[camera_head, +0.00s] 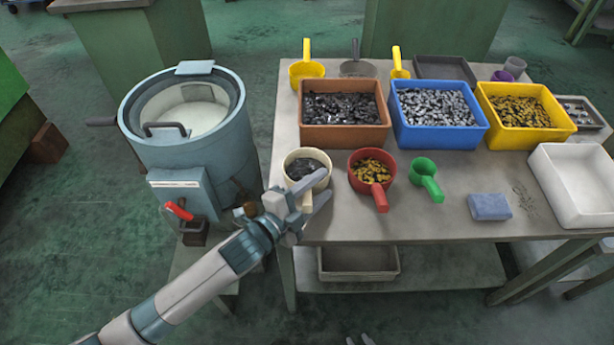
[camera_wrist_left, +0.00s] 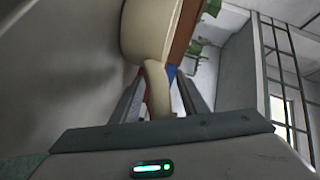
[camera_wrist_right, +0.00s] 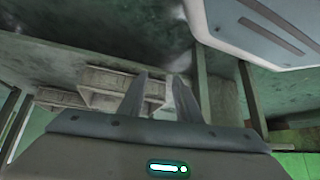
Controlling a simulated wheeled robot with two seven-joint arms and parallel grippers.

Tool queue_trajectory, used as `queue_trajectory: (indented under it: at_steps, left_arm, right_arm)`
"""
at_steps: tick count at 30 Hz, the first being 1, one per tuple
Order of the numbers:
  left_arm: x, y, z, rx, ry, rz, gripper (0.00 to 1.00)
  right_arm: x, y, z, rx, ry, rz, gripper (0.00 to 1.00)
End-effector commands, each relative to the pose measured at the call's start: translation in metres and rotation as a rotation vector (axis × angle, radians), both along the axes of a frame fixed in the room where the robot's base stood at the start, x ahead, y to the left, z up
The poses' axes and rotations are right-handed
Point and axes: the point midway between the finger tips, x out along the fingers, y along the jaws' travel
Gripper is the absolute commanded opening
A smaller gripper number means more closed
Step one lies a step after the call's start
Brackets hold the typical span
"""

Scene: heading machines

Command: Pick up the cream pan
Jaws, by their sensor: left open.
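The cream pan (camera_head: 292,163) stands at the table's front left edge and holds dark metal pieces. Its handle points toward me. My left gripper (camera_head: 312,187) is open at this handle. In the left wrist view the pan's cream handle (camera_wrist_left: 157,88) lies between the two fingers, and the pan's wall (camera_wrist_left: 148,30) is just beyond. I cannot tell whether a finger touches the handle. My right gripper (camera_wrist_right: 158,85) is open and empty, low in front of the table; its fingertips (camera_head: 361,340) show at the bottom of the head view.
A red pan (camera_head: 362,158) and a green scoop (camera_head: 424,170) stand to the right of the cream pan. Brown (camera_head: 343,138), blue (camera_head: 438,137) and yellow (camera_head: 525,138) bins of parts stand behind. A round machine (camera_head: 188,145) stands left of the table. A blue block (camera_head: 490,207) lies front right.

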Motion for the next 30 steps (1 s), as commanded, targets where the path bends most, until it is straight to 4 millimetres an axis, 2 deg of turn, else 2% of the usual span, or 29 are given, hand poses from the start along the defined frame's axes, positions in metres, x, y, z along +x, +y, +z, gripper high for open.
queue_trajectory:
  at_steps: [1, 5, 6, 20, 28, 30]
  left_arm:
    - [0.000, 0.000, 0.000, 0.000, 0.000, 0.000, 0.33]
    - [0.000, 0.000, 0.000, 0.000, 0.000, 0.000, 0.02]
    - [0.000, 0.000, 0.000, 0.000, 0.000, 0.000, 0.00]
    - [0.000, 0.000, 0.009, -0.001, -0.004, -0.001, 0.00]
    - [0.001, -0.001, 0.047, -0.003, -0.008, -0.001, 0.00]
    - [-0.003, -0.016, 0.051, -0.007, -0.004, -0.003, 0.00]
  right_arm:
    - [0.000, 0.000, 0.000, 0.000, 0.000, 0.000, 0.31]
    - [0.000, -0.001, 0.000, -0.001, 0.000, 0.000, 0.31]
    - [0.000, -0.001, 0.000, -0.001, 0.000, 0.000, 0.31]
    - [0.001, -0.001, 0.000, -0.001, -0.001, 0.000, 0.31]
    - [0.009, 0.002, 0.004, 0.005, -0.022, -0.001, 0.31]
    - [0.011, 0.002, 0.005, 0.006, -0.027, -0.001, 0.31]
